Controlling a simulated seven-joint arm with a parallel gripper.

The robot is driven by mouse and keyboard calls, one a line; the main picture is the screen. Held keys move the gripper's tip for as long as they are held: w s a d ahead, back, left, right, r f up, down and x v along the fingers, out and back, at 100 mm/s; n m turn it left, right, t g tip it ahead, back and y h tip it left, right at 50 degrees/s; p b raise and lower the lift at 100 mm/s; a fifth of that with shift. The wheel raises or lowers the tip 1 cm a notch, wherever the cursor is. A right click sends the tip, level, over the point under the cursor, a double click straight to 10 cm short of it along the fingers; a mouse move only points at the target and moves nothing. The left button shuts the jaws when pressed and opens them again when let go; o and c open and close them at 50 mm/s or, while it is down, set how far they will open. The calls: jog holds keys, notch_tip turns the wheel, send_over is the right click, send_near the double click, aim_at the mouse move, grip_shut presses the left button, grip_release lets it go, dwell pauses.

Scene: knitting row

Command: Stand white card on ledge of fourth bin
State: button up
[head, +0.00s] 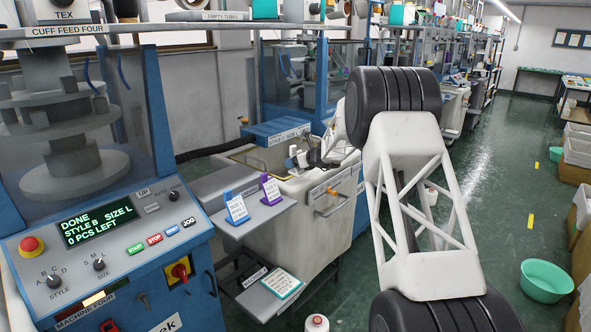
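A grey bin (322,222) with an orange-marked front stands right of the machine panel labelled MACHINE FOUR; its own number is not readable. On a small grey ledge (262,218) at its left, a blue-edged white card (236,208) and a purple-edged white card (270,188) stand tilted back. A teal-edged white card (281,284) lies on a lower shelf. I cannot tell which card is the task's. My arm fills the right centre. A small part near its far end (312,157) shows over the bin, perhaps my gripper; its fingers and any held thing are unclear.
The control panel (105,235) with buttons and a red stop knob is at the left. A white cone (317,323) is at the bottom edge. A green basin (546,281) stands on the floor at right. Boxes line the right edge; the green aisle between is open.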

jog(key=shift+f, duration=1.75)
jog(key=shift+f, duration=0.1)
jog(key=o, duration=0.9)
jog(key=shift+s+d+r, duration=0.3)
jog(key=shift+d, duration=0.05)
jog(key=shift+v, duration=5.55)
